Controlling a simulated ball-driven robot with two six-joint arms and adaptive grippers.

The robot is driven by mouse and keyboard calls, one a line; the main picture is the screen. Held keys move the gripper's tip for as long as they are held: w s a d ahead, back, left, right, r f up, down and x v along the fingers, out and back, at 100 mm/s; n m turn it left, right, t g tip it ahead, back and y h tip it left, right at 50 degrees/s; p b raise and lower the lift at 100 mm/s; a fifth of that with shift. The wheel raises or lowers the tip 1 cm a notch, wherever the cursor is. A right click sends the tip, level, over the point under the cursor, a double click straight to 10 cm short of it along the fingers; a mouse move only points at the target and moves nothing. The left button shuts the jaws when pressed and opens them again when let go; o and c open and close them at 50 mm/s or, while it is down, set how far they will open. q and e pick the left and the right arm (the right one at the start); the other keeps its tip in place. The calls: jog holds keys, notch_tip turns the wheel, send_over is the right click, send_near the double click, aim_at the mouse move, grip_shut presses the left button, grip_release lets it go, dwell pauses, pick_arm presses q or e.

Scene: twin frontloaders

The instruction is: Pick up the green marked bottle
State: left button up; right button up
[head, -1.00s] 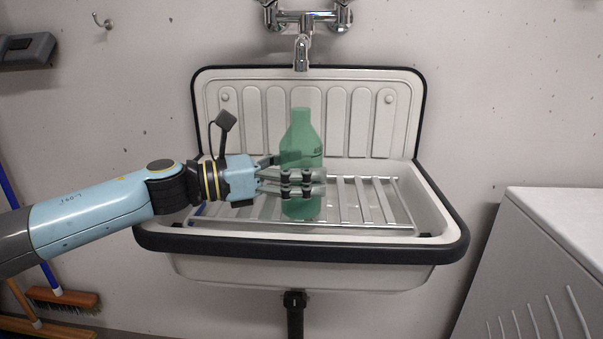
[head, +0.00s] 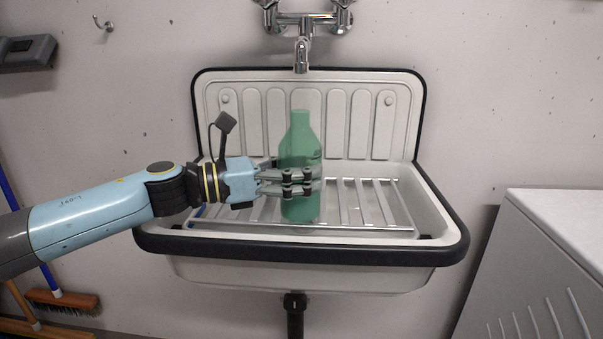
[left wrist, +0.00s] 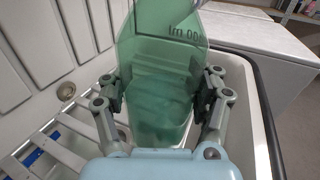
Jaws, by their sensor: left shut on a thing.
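The green bottle (head: 301,141) stands upright on the metal rack of the sink in the head view. It fills the middle of the left wrist view (left wrist: 165,75), where part of a printed marking shows near its upper right. My left gripper (head: 300,182) comes in from the left and is shut on the lower half of the bottle. In the left wrist view its two fingers (left wrist: 160,95) press on the bottle's opposite sides. My right gripper is in neither view.
The white sink (head: 440,215) has a dark rim and a slatted metal rack (head: 375,205). A faucet (head: 301,55) hangs from the wall above the bottle. A white cabinet (head: 550,260) stands at the right. A broom head (head: 62,301) is at lower left.

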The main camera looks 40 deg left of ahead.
aim_at(285, 145)
pick_arm(q)
jog(key=shift+r, duration=0.1)
notch_tip(285, 145, up, 4)
jog(key=shift+r+p, duration=0.25)
jog(key=shift+p, duration=0.3)
jog(key=s+d+r+p, duration=0.2)
jog(key=d+r+p, duration=0.3)
jog(key=d, duration=0.6)
jog(key=shift+d+r, duration=0.3)
jog(key=shift+r, duration=0.4)
jog(key=shift+f, duration=0.15)
